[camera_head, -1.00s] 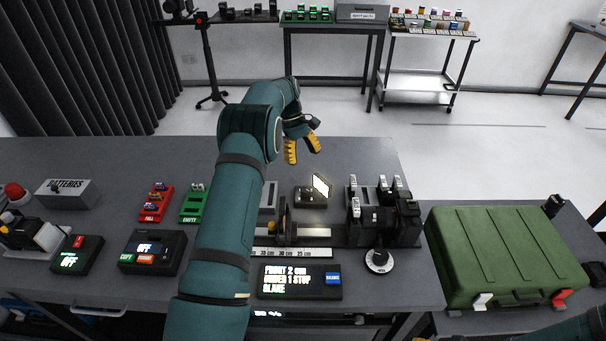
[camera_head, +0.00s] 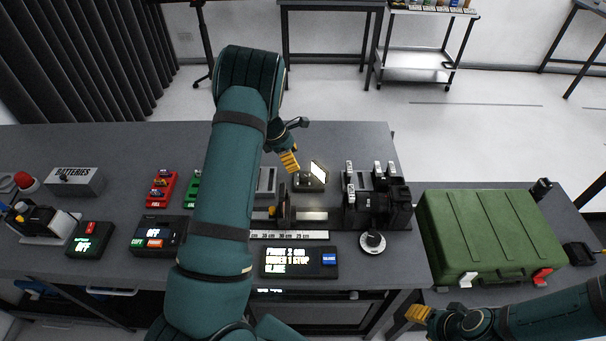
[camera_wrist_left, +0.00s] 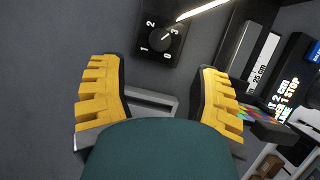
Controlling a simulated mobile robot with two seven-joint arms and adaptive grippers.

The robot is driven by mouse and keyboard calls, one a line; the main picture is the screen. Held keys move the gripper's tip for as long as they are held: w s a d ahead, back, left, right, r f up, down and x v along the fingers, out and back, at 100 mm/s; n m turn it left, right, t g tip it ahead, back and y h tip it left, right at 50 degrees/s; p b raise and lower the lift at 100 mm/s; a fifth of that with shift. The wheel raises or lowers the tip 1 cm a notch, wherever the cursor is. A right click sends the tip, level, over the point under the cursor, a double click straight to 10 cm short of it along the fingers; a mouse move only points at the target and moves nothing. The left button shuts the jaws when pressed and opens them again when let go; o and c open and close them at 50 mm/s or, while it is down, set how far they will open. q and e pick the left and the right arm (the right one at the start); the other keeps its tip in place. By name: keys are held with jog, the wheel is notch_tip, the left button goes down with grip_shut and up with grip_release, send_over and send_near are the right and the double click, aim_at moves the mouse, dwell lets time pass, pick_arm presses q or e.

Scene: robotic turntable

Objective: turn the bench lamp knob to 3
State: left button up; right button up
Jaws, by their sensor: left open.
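The bench lamp (camera_head: 311,178) stands mid-table with its panel lit white. Its dark knob (camera_wrist_left: 160,40) shows in the left wrist view, ringed by the marks 0, 1, 2 and 3. The knob's small pale pointer seems to be toward 3. My left gripper (camera_head: 290,156) is open and empty, just up and left of the lamp in the head view. In the wrist view its two yellow fingers (camera_wrist_left: 158,75) are wide apart, short of the knob and not touching it. My right gripper (camera_head: 418,313) is partly visible at the lower right.
A camera rig (camera_head: 385,208) with a separate dial (camera_head: 372,242) stands right of the lamp. A display box (camera_head: 300,262) is in front. A green case (camera_head: 490,235) lies at right. Bare table is behind the lamp.

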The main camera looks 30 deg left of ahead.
aim_at(303, 174)
pick_arm(q)
jog(key=x, duration=0.8)
jog(key=shift+w+d+f, duration=0.1)
jog(key=shift+d+f, duration=0.05)
jog(key=shift+f, duration=0.15)
grip_shut()
